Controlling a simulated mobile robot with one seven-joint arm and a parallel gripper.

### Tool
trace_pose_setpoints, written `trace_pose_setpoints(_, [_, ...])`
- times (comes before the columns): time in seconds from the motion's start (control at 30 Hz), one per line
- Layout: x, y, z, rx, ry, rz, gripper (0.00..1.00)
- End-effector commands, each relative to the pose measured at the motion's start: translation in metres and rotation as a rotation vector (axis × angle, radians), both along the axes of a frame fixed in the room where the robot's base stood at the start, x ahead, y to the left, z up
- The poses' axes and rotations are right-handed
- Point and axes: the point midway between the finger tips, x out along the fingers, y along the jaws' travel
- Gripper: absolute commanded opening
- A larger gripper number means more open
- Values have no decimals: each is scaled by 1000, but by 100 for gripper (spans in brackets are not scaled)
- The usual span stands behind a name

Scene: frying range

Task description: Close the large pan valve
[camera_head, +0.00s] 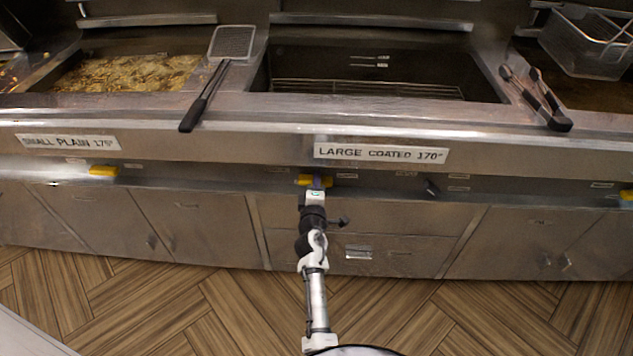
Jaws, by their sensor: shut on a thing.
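The large pan (400,60) is the wide fryer basin at the centre, with a rack inside. Its label "LARGE COATED 170°" (380,153) is on the front panel below. A yellow valve handle (327,181) shows under that label's left end, roughly level. My gripper (315,184) is at this handle, shut on it, with my arm reaching up from the floor side. The gripper's fingers and wrist hide part of the handle and its mount.
Another yellow handle (103,171) is under the "SMALL PLAIN" label (67,142) at left. A third (626,195) is at the right edge. A skimmer (205,95) and tongs (540,98) lie across the counter edge. The wooden floor (190,300) is clear.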

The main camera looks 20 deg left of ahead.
Motion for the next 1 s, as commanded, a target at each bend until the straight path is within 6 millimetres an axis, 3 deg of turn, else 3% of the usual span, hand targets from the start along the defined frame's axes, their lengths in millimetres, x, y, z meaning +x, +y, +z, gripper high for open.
trace_pose_setpoints(0.7, [0,0,-1,-73,-20,1,0])
trace_pose_setpoints(0.73, [0,0,-1,-73,-20,1,23])
trace_pose_setpoints(0.87, [0,0,0,-72,-20,1,40])
trace_pose_setpoints(1.0, [0,0,0,-71,-20,0,42])
